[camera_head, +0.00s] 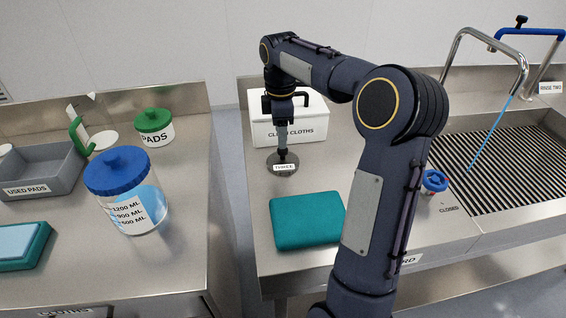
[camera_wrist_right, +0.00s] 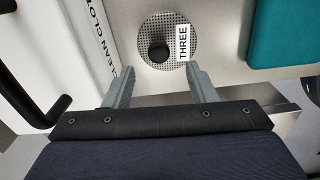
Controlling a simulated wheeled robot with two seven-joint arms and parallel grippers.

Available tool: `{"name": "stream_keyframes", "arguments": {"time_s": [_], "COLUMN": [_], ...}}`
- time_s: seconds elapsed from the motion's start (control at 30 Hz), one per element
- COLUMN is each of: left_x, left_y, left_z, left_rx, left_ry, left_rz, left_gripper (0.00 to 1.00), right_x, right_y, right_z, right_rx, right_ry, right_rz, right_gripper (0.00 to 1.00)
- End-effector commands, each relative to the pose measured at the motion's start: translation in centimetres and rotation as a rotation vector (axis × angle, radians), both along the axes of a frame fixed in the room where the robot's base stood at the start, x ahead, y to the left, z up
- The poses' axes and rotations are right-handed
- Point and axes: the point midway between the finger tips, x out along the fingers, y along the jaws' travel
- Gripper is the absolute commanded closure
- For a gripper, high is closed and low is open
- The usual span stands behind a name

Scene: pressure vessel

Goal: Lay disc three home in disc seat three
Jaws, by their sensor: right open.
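Disc three (camera_head: 283,169) is a round grey perforated plate with a THREE label, lying on the right-hand steel counter. In the right wrist view disc three (camera_wrist_right: 178,22) shows its dark round knob (camera_wrist_right: 158,52) and the label beside it. My right gripper (camera_head: 283,152) points down over the disc in the head view. In the wrist view the right gripper (camera_wrist_right: 161,72) is open and empty, its fingertips on either side of and short of the knob. I cannot make out disc seat three. My left gripper is not in view.
A white CLEAN CLOTHS box (camera_head: 318,128) stands close behind the disc, and a folded teal cloth (camera_head: 306,220) lies in front. A ribbed sink drainer (camera_head: 490,165) with a tap is at right. A blue-lidded jar (camera_head: 127,190) and USED PADS bin (camera_head: 35,175) stand on the left counter.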

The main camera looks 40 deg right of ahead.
Motion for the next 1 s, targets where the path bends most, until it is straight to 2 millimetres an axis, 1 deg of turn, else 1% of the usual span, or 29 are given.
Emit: {"name": "stream_keyframes", "arguments": {"time_s": [0.03,0.17,0.4,0.53,0.73,0.77,1.0], "left_x": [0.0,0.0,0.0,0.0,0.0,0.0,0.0], "left_y": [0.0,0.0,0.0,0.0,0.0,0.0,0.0], "left_z": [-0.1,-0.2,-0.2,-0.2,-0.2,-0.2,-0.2], "left_rx": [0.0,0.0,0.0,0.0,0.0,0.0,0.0], "left_ry": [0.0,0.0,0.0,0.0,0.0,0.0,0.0], "left_rz": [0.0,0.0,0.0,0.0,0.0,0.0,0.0], "left_gripper": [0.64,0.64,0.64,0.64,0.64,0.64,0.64], "right_x": [-0.1,-0.1,-0.2,-0.2,-0.2,-0.2,-0.2], "right_y": [0.0,-0.1,-0.4,-0.4,-0.4,-0.4,-0.4], "right_z": [-0.8,-2.2,-5.7,-6.4,-6.4,-6.4,-6.4], "right_rx": [0.001,0.001,0.001,0.0,0.001,0.001,0.001], "right_ry": [0.003,0.002,0.002,-0.001,-0.002,-0.002,-0.002], "right_rz": [-0.001,-0.001,-0.001,-0.002,-0.002,-0.002,-0.002], "right_gripper": [0.48,0.48,0.48,0.48,0.48,0.51,0.82]}}
